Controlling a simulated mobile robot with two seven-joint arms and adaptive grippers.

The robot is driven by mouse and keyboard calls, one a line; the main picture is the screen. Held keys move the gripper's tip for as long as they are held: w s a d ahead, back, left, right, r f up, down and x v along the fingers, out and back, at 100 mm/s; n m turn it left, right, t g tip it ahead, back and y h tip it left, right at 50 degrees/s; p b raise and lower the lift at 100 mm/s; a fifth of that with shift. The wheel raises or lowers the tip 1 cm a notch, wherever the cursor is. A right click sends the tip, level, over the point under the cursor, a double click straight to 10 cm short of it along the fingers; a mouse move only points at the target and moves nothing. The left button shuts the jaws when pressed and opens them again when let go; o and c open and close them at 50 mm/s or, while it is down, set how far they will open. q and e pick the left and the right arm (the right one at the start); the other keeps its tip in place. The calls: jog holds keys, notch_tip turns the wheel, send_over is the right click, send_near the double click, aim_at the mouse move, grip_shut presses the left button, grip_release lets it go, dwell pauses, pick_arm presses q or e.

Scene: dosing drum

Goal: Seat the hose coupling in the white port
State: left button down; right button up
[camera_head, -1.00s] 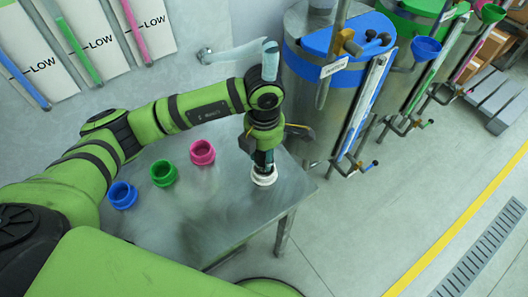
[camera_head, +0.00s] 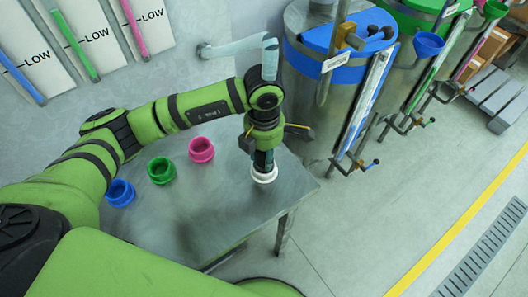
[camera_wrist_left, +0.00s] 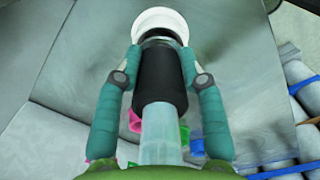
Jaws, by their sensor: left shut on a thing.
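The hose coupling (camera_wrist_left: 160,78) is a black cylinder with a grey metal end and a pale translucent hose behind it. My left gripper (camera_wrist_left: 160,62) is shut on it, one teal finger on each side. In the head view this gripper (camera_head: 264,160) points down over the white port (camera_head: 264,176) at the table's near right corner. In the wrist view the coupling's metal end meets the white port (camera_wrist_left: 160,18) and hides part of its opening. I cannot tell how deep the coupling sits. My right gripper is not in view.
Blue (camera_head: 121,193), green (camera_head: 161,170) and pink (camera_head: 201,149) ports stand in a row on the metal table (camera_head: 215,205). A drum with a blue lid (camera_head: 340,40) stands behind, with a gauge tube (camera_head: 364,105) and valves close to the table's right side.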

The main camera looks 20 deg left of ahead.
pick_arm(q)
jog(key=shift+f+b, duration=0.35)
jog(key=shift+f, duration=0.05)
jog(key=c, duration=0.7)
grip_release()
jog(key=shift+r+p, duration=1.9)
jog(key=shift+r, duration=1.65)
